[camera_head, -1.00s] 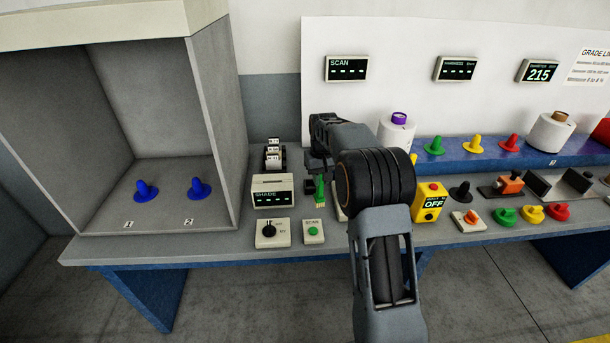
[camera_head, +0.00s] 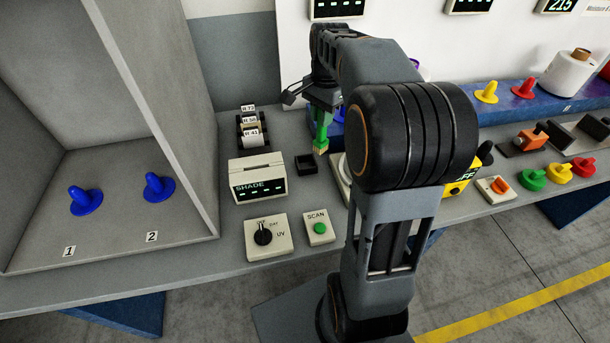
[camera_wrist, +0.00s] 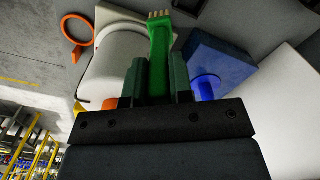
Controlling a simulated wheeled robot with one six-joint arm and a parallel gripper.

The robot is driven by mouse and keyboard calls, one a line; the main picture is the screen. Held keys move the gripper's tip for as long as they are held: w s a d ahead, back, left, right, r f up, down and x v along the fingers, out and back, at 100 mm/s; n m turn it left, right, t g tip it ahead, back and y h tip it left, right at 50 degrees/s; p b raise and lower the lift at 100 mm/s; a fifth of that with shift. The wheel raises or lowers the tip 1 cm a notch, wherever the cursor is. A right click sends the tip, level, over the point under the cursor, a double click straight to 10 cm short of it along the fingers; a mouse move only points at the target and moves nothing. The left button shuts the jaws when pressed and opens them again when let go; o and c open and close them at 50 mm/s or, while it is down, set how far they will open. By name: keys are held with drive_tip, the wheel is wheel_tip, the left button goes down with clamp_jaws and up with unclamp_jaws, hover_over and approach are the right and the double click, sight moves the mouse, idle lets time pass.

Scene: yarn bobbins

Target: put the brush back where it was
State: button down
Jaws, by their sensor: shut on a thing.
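The green brush (camera_head: 322,131) hangs bristles down, with pale bristles at its lower end, above the table. My gripper (camera_head: 323,108) is shut on its handle. In the wrist view the brush (camera_wrist: 160,48) stands between the two fingers of my gripper (camera_wrist: 159,75), its bristles pointing away. A small square black holder (camera_head: 306,165) with an open top is on the table, just below and left of the bristles in the head view. The brush appears apart from it.
The SHADE box (camera_head: 257,178) stands left of the holder, with the dial box (camera_head: 268,238) and SCAN button box (camera_head: 319,228) in front. A round pale plate (camera_head: 341,178) lies close on the right, partly hidden by my arm. Blue pegs (camera_head: 154,187) stand in the grey booth.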

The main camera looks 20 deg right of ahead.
drive_tip(key=s+m+b, duration=0.2)
drive_tip(key=s+m, duration=0.4)
drive_tip(key=w+a+f+p, duration=0.1)
drive_tip(key=w+f+p, duration=0.1)
drive_tip(key=w+f, duration=1.1)
drive_tip(key=shift+f+m+p, duration=0.3)
drive_tip(key=shift+f, duration=0.2)
drive_tip(key=shift+f, duration=0.15)
drive_tip(key=c, duration=1)
unclamp_jaws()
